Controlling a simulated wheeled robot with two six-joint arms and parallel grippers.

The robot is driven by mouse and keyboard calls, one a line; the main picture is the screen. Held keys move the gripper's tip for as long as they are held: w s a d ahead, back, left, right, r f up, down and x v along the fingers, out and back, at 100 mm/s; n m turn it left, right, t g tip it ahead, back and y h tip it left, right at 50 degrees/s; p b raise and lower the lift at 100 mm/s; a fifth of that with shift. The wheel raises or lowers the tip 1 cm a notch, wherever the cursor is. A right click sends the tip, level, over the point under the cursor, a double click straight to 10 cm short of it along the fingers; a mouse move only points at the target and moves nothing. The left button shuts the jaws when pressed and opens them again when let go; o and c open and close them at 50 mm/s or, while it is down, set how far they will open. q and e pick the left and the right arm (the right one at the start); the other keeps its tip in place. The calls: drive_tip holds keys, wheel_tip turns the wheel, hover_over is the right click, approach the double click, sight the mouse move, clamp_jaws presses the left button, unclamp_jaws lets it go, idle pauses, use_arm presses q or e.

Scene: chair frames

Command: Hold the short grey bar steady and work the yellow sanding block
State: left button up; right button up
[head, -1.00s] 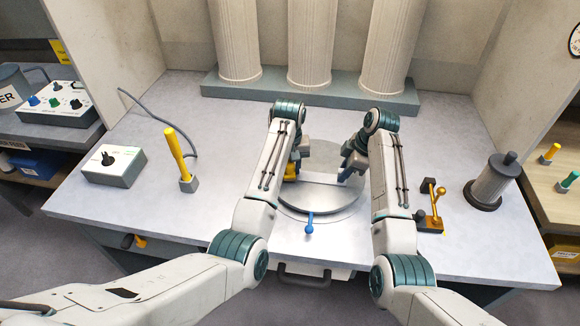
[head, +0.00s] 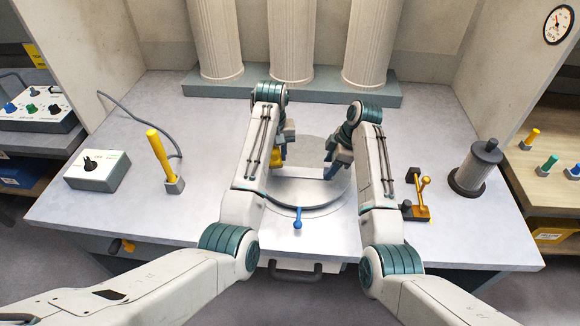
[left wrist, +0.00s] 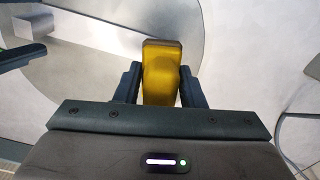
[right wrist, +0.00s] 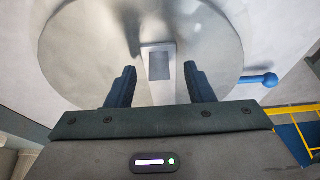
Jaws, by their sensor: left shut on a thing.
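The yellow sanding block (left wrist: 161,75) is between the fingers of my left gripper (left wrist: 160,84), which is shut on it. In the head view a little of the block (head: 277,163) shows beside my left wrist, over the left side of the round metal plate (head: 309,191). The short grey bar (right wrist: 159,66) is on the plate, just beyond the fingertips of my right gripper (right wrist: 160,80). The right fingers are apart, with a gap on each side of the bar, and do not touch it. The bar (left wrist: 31,27) also shows in the left wrist view.
A blue-knobbed lever (head: 297,220) sticks out from the plate's front. To the left stand a yellow-handled tool (head: 159,158) and a switch box (head: 98,170). To the right stand a yellow clamp-like piece (head: 419,197) and a grey cylinder (head: 475,168). Columns (head: 291,40) stand behind.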

drive_tip(key=v, duration=0.7)
drive_tip(key=shift+r, duration=0.25)
drive_tip(key=shift+d, duration=0.1)
